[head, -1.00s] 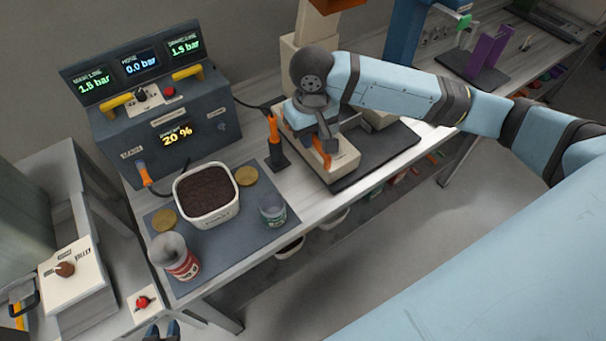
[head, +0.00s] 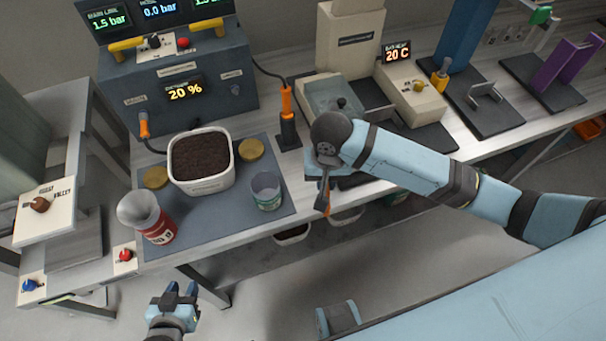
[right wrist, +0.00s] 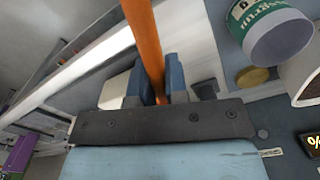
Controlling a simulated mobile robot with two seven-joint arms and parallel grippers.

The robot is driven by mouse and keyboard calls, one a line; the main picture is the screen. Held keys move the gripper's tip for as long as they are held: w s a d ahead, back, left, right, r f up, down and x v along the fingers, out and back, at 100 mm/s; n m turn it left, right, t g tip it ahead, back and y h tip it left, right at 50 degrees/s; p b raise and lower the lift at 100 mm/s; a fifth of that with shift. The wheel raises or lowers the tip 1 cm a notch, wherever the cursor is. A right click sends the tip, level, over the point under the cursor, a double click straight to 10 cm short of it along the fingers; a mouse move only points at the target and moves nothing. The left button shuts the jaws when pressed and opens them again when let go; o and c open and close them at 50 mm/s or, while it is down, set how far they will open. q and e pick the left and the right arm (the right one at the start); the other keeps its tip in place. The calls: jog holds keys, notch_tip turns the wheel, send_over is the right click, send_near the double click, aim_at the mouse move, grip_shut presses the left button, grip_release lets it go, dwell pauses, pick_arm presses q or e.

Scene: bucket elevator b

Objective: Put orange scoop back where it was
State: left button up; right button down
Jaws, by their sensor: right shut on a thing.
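My right gripper (head: 322,172) is shut on the orange scoop (head: 324,199), at the front edge of the bench. In the head view only a short orange-brown part of the scoop shows below the gripper; my wrist hides the rest. In the right wrist view the orange handle (right wrist: 147,40) runs between the blue fingers (right wrist: 160,84); the scoop's end is out of that view. My left gripper (head: 178,290) is empty, fingers apart, in front of the bench at the bottom left.
An orange-handled tool stands in a black holder (head: 288,132) left of my right gripper. A white tub of dark soil (head: 202,185), a grey-green cup (head: 266,190) and a red-white container (head: 150,220) stand on a blue-grey mat (head: 215,228). Machines line the back.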

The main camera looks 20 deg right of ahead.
jog(key=shift+m, duration=0.3)
jog(key=w+f, duration=0.2)
jog(key=w, duration=0.1)
jog(key=w+a+f, duration=0.1)
jog(key=w+f, duration=0.4)
jog(key=w, duration=0.1)
jog(key=shift+w+a+f, duration=0.1)
jog(key=shift+a+f, duration=0.05)
jog(key=shift+f, duration=0.1)
jog(key=shift+w+f, duration=0.3)
jog(key=shift+w, duration=0.3)
jog(key=w+f, duration=0.2)
jog(key=shift+w, duration=0.3)
jog(key=shift+f, duration=0.1)
